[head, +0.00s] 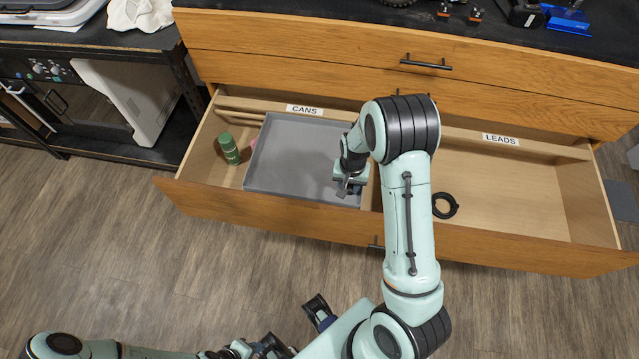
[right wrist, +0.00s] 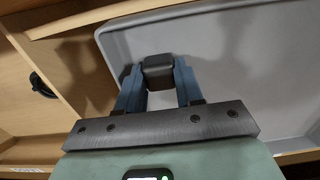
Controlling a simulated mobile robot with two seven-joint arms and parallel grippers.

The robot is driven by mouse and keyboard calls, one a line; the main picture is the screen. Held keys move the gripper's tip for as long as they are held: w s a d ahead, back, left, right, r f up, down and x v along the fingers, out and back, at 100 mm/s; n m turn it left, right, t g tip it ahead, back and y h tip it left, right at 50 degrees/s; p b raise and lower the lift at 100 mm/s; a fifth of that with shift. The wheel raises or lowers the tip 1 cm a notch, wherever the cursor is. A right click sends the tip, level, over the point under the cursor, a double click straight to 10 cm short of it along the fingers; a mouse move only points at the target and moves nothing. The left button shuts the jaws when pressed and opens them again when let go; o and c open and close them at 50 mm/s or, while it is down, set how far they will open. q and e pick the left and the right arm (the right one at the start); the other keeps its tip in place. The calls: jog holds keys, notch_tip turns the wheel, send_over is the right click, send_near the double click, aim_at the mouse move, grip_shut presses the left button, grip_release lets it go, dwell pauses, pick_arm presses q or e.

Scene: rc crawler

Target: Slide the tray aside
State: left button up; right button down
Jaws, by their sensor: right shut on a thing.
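The grey shallow tray (head: 290,165) lies in the left part of the open drawer (head: 520,200), at the section labelled CANS. My right gripper (head: 350,186) is at the tray's right side, near its front corner. In the right wrist view, its fingers (right wrist: 158,75) are shut on a small black block (right wrist: 158,70) at the edge of the tray (right wrist: 240,55). My left gripper (head: 290,335) is low in the head view, away from the drawer, and partly cut off; its jaw state is unclear.
A green can (head: 229,148) stands left of the tray, with a pink thing (head: 253,143) partly hidden beside the tray. A black coil (head: 445,205) lies in the right section, labelled LEADS (head: 501,140). That section is otherwise mostly bare.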

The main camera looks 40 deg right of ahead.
jog(key=s+d+b, duration=0.2)
jog(key=s+d, duration=0.3)
jog(key=s, duration=0.2)
jog(key=shift+d+f, duration=0.2)
jog(key=shift+f, duration=0.05)
jog(key=shift+s, duration=0.15)
jog(key=c, duration=1)
grip_release()
jog(key=shift+d, duration=0.1)
notch_tip(320, 180, up, 14)
jog(key=p, duration=0.2)
jog(key=shift+f, duration=0.15)
